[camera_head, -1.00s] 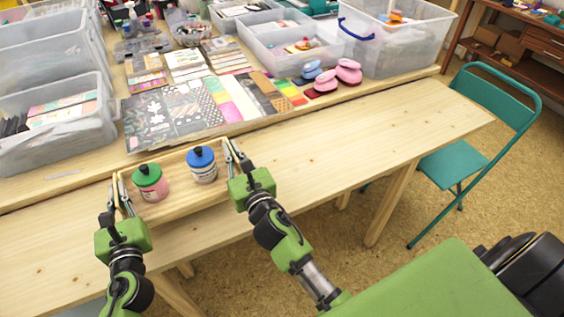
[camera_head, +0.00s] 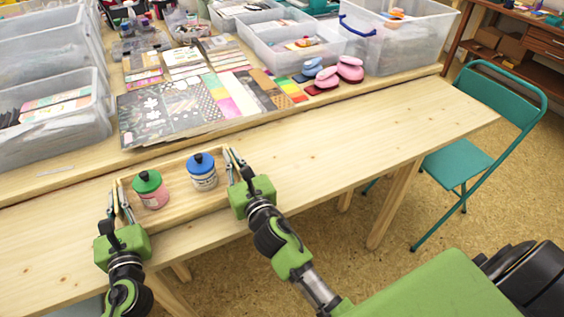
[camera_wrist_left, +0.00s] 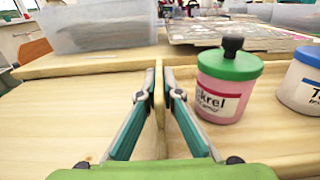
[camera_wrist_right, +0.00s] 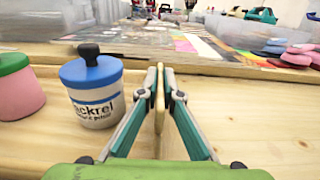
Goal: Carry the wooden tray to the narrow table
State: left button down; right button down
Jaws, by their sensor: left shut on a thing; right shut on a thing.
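The wooden tray (camera_head: 190,213) is a shallow light-wood box over the left part of the narrow light-wood table (camera_head: 330,160). I cannot tell whether it touches the tabletop. A jar with a green lid and pink body (camera_head: 151,192) and a white jar with a blue lid (camera_head: 203,173) stand upright in it. My left gripper (camera_head: 118,196) is shut on the tray's left end wall, also seen in the left wrist view (camera_wrist_left: 159,95). My right gripper (camera_head: 231,163) is shut on its right end wall, also seen in the right wrist view (camera_wrist_right: 160,90).
Behind stands a craft table with patterned paper sheets (camera_head: 175,110), pink and blue punches (camera_head: 325,74) and clear plastic bins (camera_head: 395,40). A teal folding chair (camera_head: 460,162) stands at the right. The narrow table's middle and right are bare.

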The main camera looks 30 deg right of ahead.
pick_arm(q)
jog(key=c, duration=2.6)
grip_release()
jog(key=shift+f, duration=0.2)
pick_arm(e)
jog(key=c, duration=2.6)
grip_release()
jog(key=shift+f, duration=0.2)
pick_arm(q)
jog(key=o, duration=0.4)
pick_arm(e)
jog(key=o, duration=0.4)
pick_arm(q)
jog(key=shift+r, duration=0.1)
pick_arm(e)
jog(key=shift+r, duration=0.1)
pick_arm(q)
jog(key=shift+s, duration=0.15)
jog(key=s, duration=1.1)
jog(key=shift+s, duration=0.4)
pick_arm(e)
jog(key=shift+s, duration=0.55)
jog(key=s, duration=1.1)
pick_arm(q)
jog(key=shift+s, duration=0.1)
pick_arm(e)
jog(key=shift+s, duration=0.1)
